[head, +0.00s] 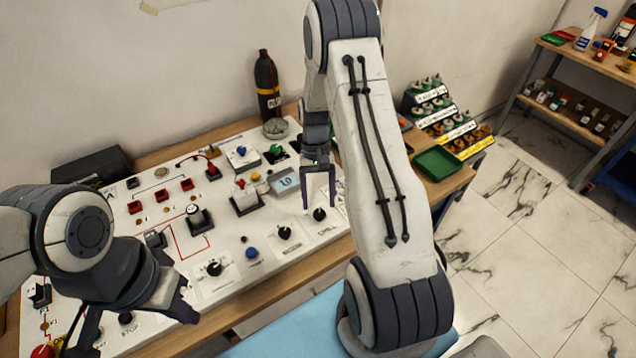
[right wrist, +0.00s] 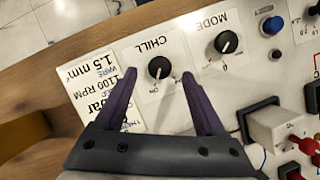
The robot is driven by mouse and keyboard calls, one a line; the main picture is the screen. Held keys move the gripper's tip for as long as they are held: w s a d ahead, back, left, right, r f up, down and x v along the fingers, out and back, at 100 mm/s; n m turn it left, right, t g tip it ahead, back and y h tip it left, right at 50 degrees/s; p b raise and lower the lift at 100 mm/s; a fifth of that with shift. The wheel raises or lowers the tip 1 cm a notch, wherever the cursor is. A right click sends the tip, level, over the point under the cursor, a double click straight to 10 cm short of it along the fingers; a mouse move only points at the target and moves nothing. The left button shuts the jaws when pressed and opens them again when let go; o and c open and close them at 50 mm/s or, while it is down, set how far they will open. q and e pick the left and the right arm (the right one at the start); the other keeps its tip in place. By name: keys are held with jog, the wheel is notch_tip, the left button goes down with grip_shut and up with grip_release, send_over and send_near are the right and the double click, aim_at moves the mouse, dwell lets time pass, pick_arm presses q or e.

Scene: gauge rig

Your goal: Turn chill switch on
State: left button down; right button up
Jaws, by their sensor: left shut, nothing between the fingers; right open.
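The chill switch (right wrist: 159,67) is a black round knob with a white pointer line, on a white plate labelled CHILL, upside down in the right wrist view. It also shows near the panel's front right edge in the head view (head: 320,214). My right gripper (right wrist: 160,78) is open, with its two purple-grey fingers on either side of the knob in the picture. I cannot tell if they touch it. It points down over the panel in the head view (head: 319,198). My left gripper (head: 180,309) is shut and empty over the panel's front left part.
The mode knob (right wrist: 226,42) is beside the chill knob. A printed card (right wrist: 93,88) lies on its other side. The panel (head: 240,283) carries several other switches and buttons.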

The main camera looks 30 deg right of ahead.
jog(key=b+v, duration=0.1)
jog(key=v, duration=0.7)
jog(key=shift+b, duration=0.3)
